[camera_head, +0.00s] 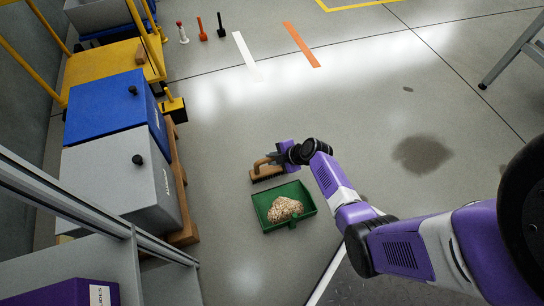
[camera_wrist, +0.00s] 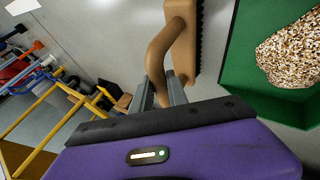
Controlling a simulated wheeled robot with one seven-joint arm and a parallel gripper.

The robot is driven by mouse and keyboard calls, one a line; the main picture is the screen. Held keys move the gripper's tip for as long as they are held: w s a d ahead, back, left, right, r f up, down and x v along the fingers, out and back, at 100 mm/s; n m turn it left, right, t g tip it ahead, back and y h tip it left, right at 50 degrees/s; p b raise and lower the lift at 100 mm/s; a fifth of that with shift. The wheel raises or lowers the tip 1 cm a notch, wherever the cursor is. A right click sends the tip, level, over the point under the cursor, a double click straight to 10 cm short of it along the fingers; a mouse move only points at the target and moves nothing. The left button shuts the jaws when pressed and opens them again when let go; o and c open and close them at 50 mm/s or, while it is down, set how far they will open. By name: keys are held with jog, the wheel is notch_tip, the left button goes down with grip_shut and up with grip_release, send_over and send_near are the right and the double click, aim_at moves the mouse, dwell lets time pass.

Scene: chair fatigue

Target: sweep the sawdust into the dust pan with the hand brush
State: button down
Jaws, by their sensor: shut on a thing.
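The hand brush (camera_head: 262,175) has a tan body, a curved handle and dark bristles. My gripper (camera_head: 275,158) is shut on its handle; in the wrist view the fingers (camera_wrist: 160,96) close around the handle of the brush (camera_wrist: 183,35). The green dust pan (camera_head: 262,213) lies on the floor just below the brush in the head view, apart from it. A heap of pale sawdust (camera_head: 285,209) lies inside the pan, and the heap also shows in the wrist view (camera_wrist: 292,54). I cannot tell whether the bristles touch the floor.
A grey bin (camera_head: 110,190) and a blue bin (camera_head: 100,105) stand on wooden pallets at the left, near a yellow cart (camera_head: 100,65). A metal shelf (camera_head: 85,265) is at the lower left. A dark stain (camera_head: 422,154) marks the floor at right.

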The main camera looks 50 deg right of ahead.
jog(key=shift+s+a, duration=0.5)
jog(key=shift+s, duration=0.25)
jog(key=shift+s+a+r+p, duration=0.1)
jog(key=shift+s+a+p, duration=0.15)
jog(key=shift+s, duration=0.2)
jog(key=shift+s+a+p, duration=0.1)
jog(key=shift+s+a, duration=0.2)
jog(key=shift+s, duration=0.1)
jog(key=shift+r, duration=0.1)
notch_tip(320, 180, up, 7)
jog(key=p, duration=0.5)
dwell(0.4)
